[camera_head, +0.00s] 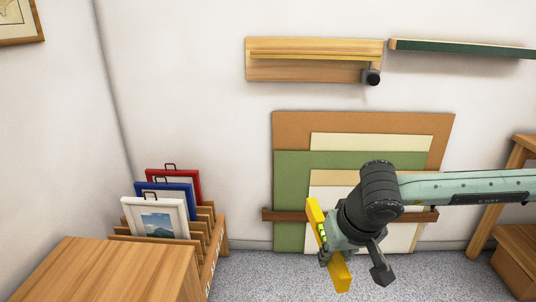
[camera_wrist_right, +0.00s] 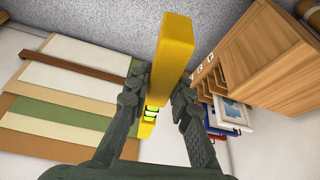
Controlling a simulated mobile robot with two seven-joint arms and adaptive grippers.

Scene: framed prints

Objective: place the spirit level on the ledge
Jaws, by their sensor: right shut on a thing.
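The yellow spirit level (camera_head: 340,274) is held in my right gripper (camera_head: 327,245), low in front of the leaning boards and clear of the wall. It is steeply tilted in the head view, and its green vial shows between the fingers. In the right wrist view the level (camera_wrist_right: 175,45) stands between the two fingers of the gripper (camera_wrist_right: 160,97). A light wooden ledge (camera_head: 310,70) is mounted on the wall above, with a dark round knob (camera_head: 371,75) at its lower right. A second, dark green-fronted ledge (camera_head: 460,48) runs to its right. My left gripper is out of view.
Several flat boards (camera_head: 290,170) lean on the wall behind a brown rail (camera_head: 285,215). Framed prints (camera_head: 157,217) stand in a slotted wooden rack (camera_head: 222,235) beside a wooden cabinet (camera_head: 110,265) at left. Wooden furniture (camera_head: 515,260) is at right.

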